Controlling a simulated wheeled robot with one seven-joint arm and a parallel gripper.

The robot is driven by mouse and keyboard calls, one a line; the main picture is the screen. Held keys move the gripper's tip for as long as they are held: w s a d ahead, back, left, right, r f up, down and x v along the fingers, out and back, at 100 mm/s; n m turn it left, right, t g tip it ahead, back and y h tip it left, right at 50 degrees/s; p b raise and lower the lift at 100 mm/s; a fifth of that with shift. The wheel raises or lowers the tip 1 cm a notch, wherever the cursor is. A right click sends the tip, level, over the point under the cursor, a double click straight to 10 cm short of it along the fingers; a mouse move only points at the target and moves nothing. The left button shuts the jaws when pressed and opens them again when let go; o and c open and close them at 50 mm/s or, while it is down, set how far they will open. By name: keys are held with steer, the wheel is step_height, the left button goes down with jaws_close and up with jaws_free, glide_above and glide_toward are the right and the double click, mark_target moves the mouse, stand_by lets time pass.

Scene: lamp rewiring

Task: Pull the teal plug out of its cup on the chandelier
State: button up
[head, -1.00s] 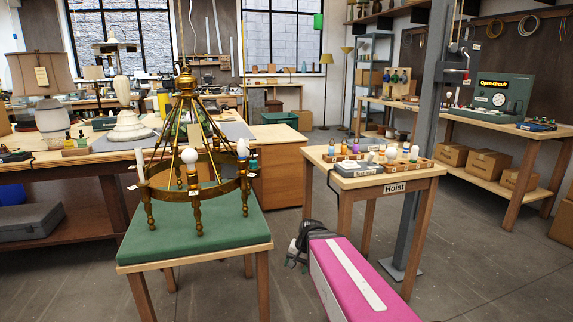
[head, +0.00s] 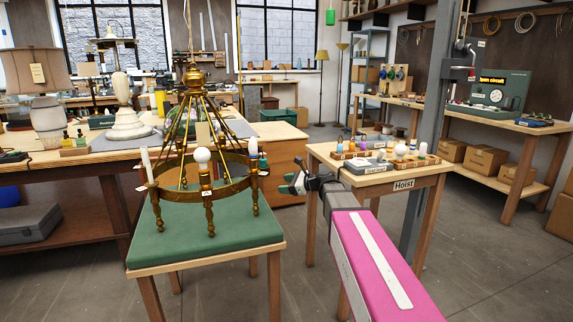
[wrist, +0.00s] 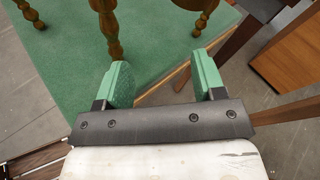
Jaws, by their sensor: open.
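The brass chandelier (head: 205,190) stands on a green-topped table (head: 185,245).
A small table marked Hoist (head: 403,184) with bulbs and coloured pieces stands right, close behind my arm. A grey post (head: 428,120) rises beside it. A long workbench (head: 90,160) with lamps is behind the chandelier. Open floor lies between the two tables.

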mark_target(263, 159)
steer(key=w+r+m+t+y, duration=0.2)
steer(key=w+r+m, duration=0.2)
steer(key=r, duration=0.4)
steer(key=x, duration=1)
steer(key=shift+s+a+f, duration=0.1)
steer(key=shift+a, duration=0.35)
steer(key=c, duration=0.9)
steer(key=shift+c, duration=0.3)
steer(key=shift+r, duration=2.25)
